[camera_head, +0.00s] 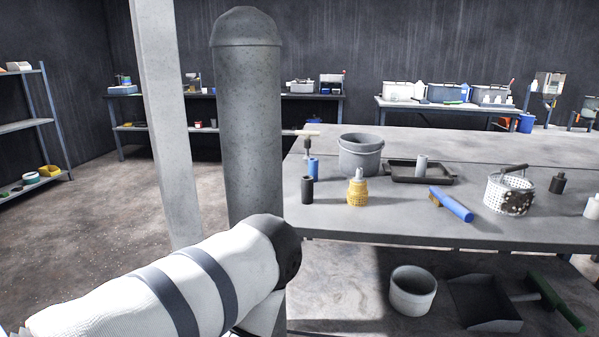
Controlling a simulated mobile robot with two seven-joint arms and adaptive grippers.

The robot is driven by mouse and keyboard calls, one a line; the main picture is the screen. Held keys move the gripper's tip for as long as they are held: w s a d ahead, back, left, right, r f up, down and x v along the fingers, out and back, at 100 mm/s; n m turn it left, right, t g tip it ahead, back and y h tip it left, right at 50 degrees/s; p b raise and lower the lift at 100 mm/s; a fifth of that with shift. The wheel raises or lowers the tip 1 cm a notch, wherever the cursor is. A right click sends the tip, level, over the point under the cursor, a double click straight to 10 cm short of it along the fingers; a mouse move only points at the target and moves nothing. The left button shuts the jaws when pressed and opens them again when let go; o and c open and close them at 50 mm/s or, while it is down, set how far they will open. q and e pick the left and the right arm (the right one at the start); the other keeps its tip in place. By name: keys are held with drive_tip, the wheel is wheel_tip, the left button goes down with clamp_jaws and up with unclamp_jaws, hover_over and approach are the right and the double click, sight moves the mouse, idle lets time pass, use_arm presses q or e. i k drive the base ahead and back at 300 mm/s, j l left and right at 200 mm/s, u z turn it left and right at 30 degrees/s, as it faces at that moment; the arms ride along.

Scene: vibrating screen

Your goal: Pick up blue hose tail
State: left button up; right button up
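A small upright blue cylinder (313,168), which looks like the blue hose tail, stands near the left edge of the grey table (400,226). A dark cylinder (307,190) stands just in front of it. A longer blue piece with a brown bristled side (452,204) lies tilted at the middle right; it looks like a brush. My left arm, in a white sleeve with dark bands, reaches in from the lower left and ends in front of the grey column, below and left of the table. Its gripper is not visible. My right arm and gripper are out of view.
On the table stand a grey bucket (360,155), a yellow woven-looking bottle (357,190), a black tray (404,177) and a white perforated basket (496,193). A pot (412,292) and dustpan (485,304) sit below. A thick grey column (250,120) stands left of the table.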

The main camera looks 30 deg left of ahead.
sight(313, 162)
drive_tip(key=k+j+z, duration=0.1)
drive_tip(key=j, duration=0.25)
drive_tip(key=k+j, duration=0.15)
drive_tip(key=j, duration=0.2)
drive_tip(key=k+j+z, duration=0.15)
drive_tip(key=j, duration=0.2)
drive_tip(key=k+j+z, duration=0.1)
drive_tip(key=j, duration=0.25)
drive_tip(key=j+z, duration=0.4)
drive_tip(key=j, duration=1.05)
drive_tip(key=i, duration=0.05)
